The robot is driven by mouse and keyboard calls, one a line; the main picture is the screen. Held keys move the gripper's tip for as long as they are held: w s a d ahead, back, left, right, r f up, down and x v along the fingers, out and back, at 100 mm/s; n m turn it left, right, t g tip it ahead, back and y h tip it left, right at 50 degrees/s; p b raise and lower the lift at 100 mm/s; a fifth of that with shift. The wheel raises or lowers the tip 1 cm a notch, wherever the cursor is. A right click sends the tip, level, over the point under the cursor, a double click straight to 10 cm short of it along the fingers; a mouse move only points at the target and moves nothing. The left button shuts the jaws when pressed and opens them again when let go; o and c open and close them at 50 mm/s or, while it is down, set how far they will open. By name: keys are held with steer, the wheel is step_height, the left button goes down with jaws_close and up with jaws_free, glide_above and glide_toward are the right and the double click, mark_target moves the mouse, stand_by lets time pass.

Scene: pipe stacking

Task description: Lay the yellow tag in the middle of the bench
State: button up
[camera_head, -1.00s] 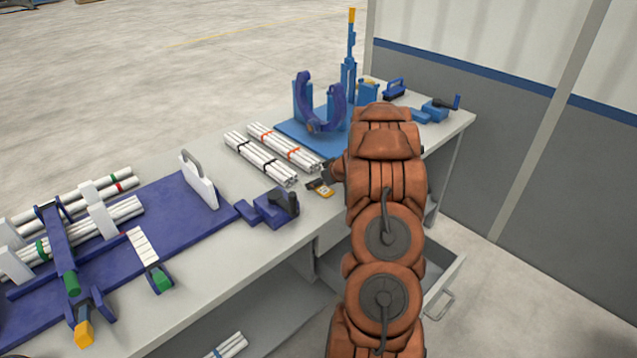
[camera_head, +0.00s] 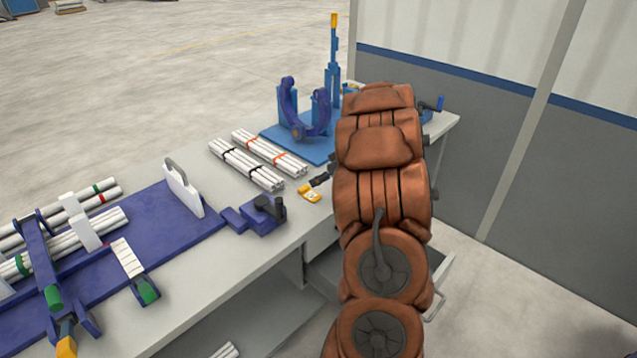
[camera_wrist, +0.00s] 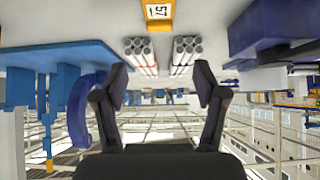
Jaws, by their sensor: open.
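The yellow tag (camera_head: 309,193) lies flat on the grey bench top (camera_head: 228,262), near the front edge, between the small blue clamp and my gripper. In the wrist view the tag (camera_wrist: 158,10) shows at the top edge, with dark digits on a white patch. My gripper (camera_wrist: 160,80) is open, its two dark fingers apart with nothing between them. The tag is beyond the fingertips and apart from them in that view. In the head view my arm hides most of the gripper; only a dark finger (camera_head: 320,180) shows, just beyond the tag.
Two bundles of white pipes (camera_head: 247,165) lie behind the tag. A small blue clamp (camera_head: 263,214) stands to its left. A blue stand with a curved cradle (camera_head: 297,112) is at the back. A purple rack with pipes (camera_head: 150,232) fills the left. An open drawer (camera_head: 437,280) juts out below.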

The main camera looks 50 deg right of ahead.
steer(key=w+r+h, duration=0.4)
steer(key=r+h, duration=0.1)
steer(key=r, duration=0.6)
steer(key=s+a+r+m+g+h, duration=0.2)
steer(key=s+a+r+m+h, duration=0.15)
steer(key=a+r, duration=0.25)
steer(key=s+a+f+n+g+y, duration=0.1)
steer(key=s+a+f+g+y, duration=0.1)
steer(key=s+a, duration=0.8)
steer(key=s+a+f+n+g+y, duration=0.1)
steer(key=s+a+f+g+y, duration=0.2)
steer(key=s+a, duration=0.8)
steer(key=s+a+f+n+g+y, duration=0.1)
steer(key=s+a+f+g+y, duration=0.1)
steer(key=s+a, duration=0.9)
steer(key=a+g+y, duration=0.1)
steer(key=a, duration=0.5)
steer(key=shift+a+f+n+g+y, duration=0.35)
steer(key=shift+f+g, duration=0.05)
